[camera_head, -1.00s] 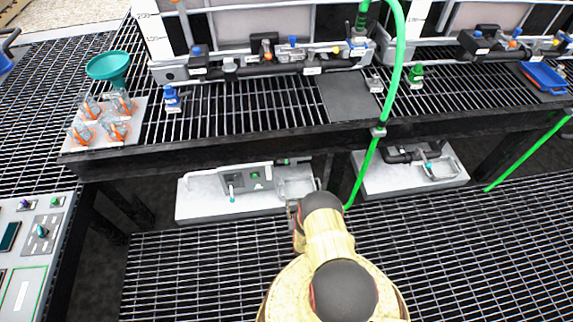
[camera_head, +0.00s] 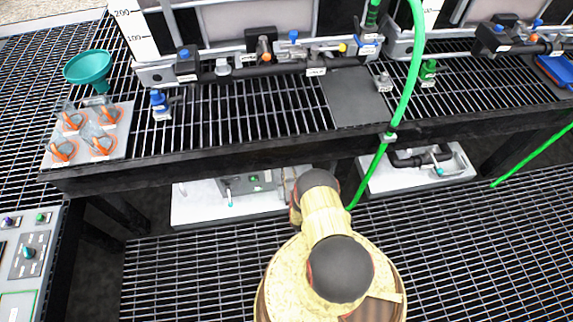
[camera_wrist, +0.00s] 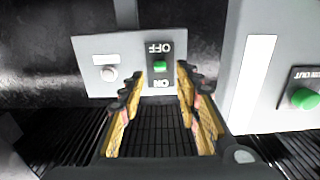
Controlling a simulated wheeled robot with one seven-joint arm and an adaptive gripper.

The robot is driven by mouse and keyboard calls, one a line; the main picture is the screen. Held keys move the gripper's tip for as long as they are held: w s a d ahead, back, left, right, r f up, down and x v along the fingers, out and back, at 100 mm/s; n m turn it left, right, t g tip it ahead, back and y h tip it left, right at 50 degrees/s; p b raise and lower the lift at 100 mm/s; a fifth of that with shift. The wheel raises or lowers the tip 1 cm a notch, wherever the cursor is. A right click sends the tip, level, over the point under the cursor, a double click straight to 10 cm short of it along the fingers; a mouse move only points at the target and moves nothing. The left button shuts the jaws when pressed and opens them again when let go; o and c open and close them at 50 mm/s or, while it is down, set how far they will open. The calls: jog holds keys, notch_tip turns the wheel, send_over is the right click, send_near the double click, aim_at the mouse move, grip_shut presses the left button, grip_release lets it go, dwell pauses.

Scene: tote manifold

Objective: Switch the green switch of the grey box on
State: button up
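The grey box (camera_head: 236,185) sits on a white base under the front edge of the upper rack. Its front panel fills the middle of the wrist view (camera_wrist: 88,50). The green switch (camera_wrist: 160,66) lies between an upside-down OFF label above it and an ON label below it; I cannot tell which side is pressed. My gripper (camera_wrist: 158,83) is open and empty, its two fingers apart on either side of the switch in the picture. Contact with the box cannot be made out. In the head view my gripper is hidden behind my arm.
A white round button (camera_wrist: 110,74) is on the same panel. A lighter box with a green button (camera_wrist: 304,98) stands at the right. The rack's black front edge (camera_head: 225,157) overhangs the grey box. A green hose (camera_head: 370,180) hangs just right of my arm.

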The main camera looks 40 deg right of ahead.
jog(key=shift+b+x, duration=0.75)
jog(key=shift+x, duration=1.95)
jog(key=c, duration=0.3)
grip_shut()
